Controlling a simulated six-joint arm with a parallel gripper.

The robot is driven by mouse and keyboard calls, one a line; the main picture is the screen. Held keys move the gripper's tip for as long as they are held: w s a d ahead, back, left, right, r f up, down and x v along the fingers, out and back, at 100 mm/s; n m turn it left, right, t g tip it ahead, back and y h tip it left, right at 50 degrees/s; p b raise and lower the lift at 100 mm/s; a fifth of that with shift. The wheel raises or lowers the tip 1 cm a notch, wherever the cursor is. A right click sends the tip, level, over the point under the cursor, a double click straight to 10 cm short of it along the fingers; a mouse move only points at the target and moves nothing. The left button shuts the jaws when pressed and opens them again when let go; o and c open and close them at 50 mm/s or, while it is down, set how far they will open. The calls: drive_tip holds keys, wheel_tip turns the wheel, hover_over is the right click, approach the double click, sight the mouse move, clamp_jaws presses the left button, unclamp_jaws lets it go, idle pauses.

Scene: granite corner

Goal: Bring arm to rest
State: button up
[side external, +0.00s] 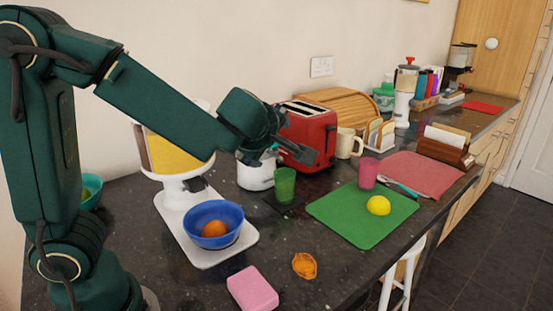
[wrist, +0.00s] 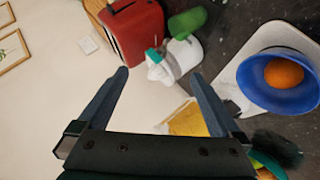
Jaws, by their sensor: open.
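My gripper (side external: 309,156) is in the air above the counter, in front of the red toaster in the side external view. In the wrist view my gripper (wrist: 165,90) has its two fingers spread apart with nothing between them. My arm reaches from the left over a cereal dispenser with yellow contents (side external: 173,158) and bends down toward the counter. The red toaster (side external: 315,130) stands behind my gripper and also shows in the wrist view (wrist: 136,34). A green cup (side external: 285,184) stands just below and left of my gripper.
A blue bowl (side external: 222,234) holding an orange (side external: 214,229) sits on a white base (side external: 245,240). A pink sponge (side external: 252,289) lies near the front edge. A green mat (side external: 330,212) carries a lemon (side external: 379,205) and a pink cup (side external: 368,172). A cream mug (side external: 346,143) stands right of the toaster.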

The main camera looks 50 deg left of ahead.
drive_tip(key=w+d+r+m+t+h, duration=0.25)
drive_tip(key=r+m+t+h, duration=0.2)
drive_tip(key=r, duration=0.35)
drive_tip(key=s+d+r+m+t+h, duration=0.2)
drive_tip(key=s+d+r+m+h, duration=0.1)
drive_tip(key=s+d+m+h, duration=0.4)
drive_tip(key=s+f+m+g+y, duration=0.3)
drive_tip(key=s+f+m+g, duration=0.6)
drive_tip(key=s+f, duration=0.4)
wheel_tip(320, 180, down, 2)
drive_tip(key=shift+s+a+f, duration=0.15)
drive_tip(key=shift+s+a, duration=0.2)
drive_tip(key=shift+s, duration=0.05)
